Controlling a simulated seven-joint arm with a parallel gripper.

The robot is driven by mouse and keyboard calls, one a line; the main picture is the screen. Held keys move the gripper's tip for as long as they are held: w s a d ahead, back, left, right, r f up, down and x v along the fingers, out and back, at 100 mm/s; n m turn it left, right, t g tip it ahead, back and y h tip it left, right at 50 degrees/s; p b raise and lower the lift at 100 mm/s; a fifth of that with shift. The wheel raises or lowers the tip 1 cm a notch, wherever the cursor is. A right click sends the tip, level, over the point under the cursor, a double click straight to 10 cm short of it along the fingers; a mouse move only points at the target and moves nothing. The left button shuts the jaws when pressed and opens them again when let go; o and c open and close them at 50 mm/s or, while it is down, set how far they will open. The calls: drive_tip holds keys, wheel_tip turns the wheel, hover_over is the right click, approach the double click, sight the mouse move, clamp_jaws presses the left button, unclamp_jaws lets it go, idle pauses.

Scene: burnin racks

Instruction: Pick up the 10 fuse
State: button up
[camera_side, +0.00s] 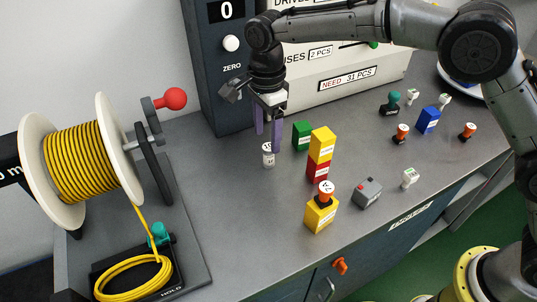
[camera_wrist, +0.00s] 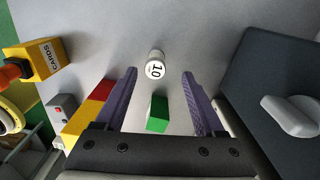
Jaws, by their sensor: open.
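The 10 fuse (camera_side: 268,157) is a small white cylinder standing upright on the grey bench, below my gripper (camera_side: 267,140) in the side view. The wrist view shows its round top marked "10" (camera_wrist: 155,70). My gripper (camera_wrist: 160,73) is open, with its two purple fingers pointing down. In the wrist view the fuse appears in the gap between the fingertips, slightly nearer the left one and apart from both. In the side view the fingertips overlap the fuse's upper part; how far down they reach is hard to tell.
A green block (camera_side: 302,134) stands close to the right of my gripper. A yellow block (camera_side: 322,143) sits on a red one (camera_side: 318,171) beyond it. A dark cabinet (camera_side: 222,75) with a knob stands behind. A cable reel (camera_side: 80,165) is at left.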

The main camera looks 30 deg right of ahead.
sight(269, 147)
drive_tip(key=shift+s+f, duration=0.2)
drive_tip(key=shift+f, duration=1.25)
drive_tip(key=shift+s+f, duration=0.15)
drive_tip(key=shift+f, duration=1.3)
drive_tip(key=shift+c, duration=0.3)
clamp_jaws()
